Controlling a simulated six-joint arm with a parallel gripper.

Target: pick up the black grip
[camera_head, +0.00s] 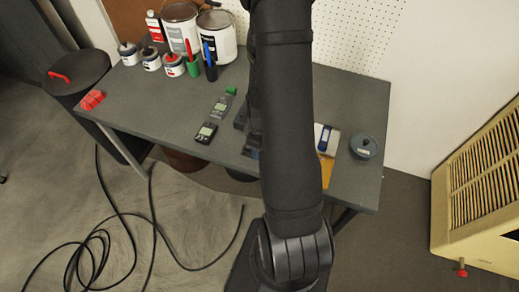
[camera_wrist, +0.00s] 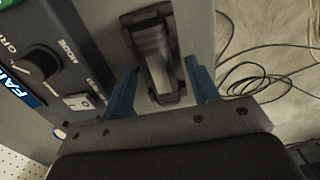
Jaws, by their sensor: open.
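The black grip (camera_wrist: 153,45) shows in the wrist view as a dark, elongated, handle-like piece over a grey surface. It lies between the two blue fingers of my gripper (camera_wrist: 161,66). The fingers are open, one on each side of the grip, with a visible gap on both sides. I cannot tell the height of the fingertips above the surface. In the head view my arm hides the gripper and most of that area; only dark parts show at the arm's left edge.
The grey workbench (camera_head: 160,103) holds handheld meters (camera_head: 205,132) left of my arm. Paint cans (camera_head: 217,38), small jars and markers stand at the back left. A round dark container (camera_head: 364,147) is at the right. A panel with a knob (camera_wrist: 40,62) sits close left in the wrist view.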

